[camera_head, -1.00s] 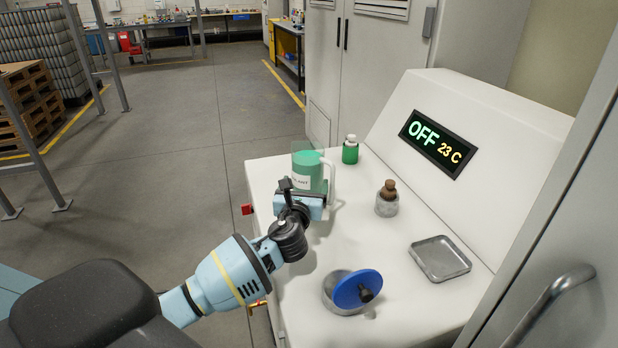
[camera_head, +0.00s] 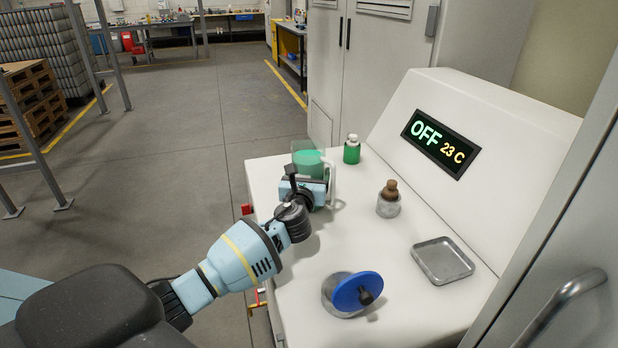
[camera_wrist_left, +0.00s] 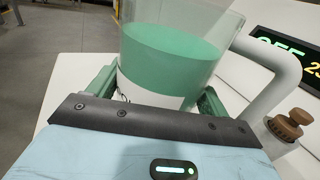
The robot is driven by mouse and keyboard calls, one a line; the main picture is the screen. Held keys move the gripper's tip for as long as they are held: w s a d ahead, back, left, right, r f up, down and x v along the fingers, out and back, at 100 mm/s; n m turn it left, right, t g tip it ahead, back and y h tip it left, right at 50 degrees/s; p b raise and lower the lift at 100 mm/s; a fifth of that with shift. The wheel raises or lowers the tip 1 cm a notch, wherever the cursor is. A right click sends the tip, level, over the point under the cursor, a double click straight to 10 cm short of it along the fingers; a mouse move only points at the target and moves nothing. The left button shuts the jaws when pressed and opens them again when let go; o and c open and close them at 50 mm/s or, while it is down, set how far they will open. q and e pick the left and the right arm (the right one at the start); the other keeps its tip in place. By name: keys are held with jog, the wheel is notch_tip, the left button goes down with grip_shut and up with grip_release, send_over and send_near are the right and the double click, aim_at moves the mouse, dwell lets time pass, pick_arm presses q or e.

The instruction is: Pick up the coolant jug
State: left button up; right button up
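The coolant jug (camera_head: 308,160) is a clear jug of green liquid with a white label and a white handle on its right side. It stands upright at the far left of the white machine top (camera_head: 290,240). My left gripper (camera_head: 309,178) is at its near side and hides its lower part. In the left wrist view the jug (camera_wrist_left: 170,50) sits between the two green fingers of the gripper (camera_wrist_left: 158,88), one on each side. They look spread around it, and I see no clear grip. The handle lies outside the right finger. My right gripper is not in view.
A green bottle (camera_head: 352,150) stands behind and right of the jug. A brown-stoppered metal container (camera_head: 389,200), a square metal tray (camera_head: 442,260) and a blue disc-shaped lid (camera_head: 358,291) on a round opening are farther right and nearer. The panel display (camera_head: 438,142) reads OFF, 23 C.

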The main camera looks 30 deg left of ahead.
aim_at(307, 160)
pick_arm(q)
jog(key=c, duration=1)
jog(key=shift+r, duration=0.15)
jog(key=shift+c, duration=0.3)
jog(key=shift+r, duration=0.1)
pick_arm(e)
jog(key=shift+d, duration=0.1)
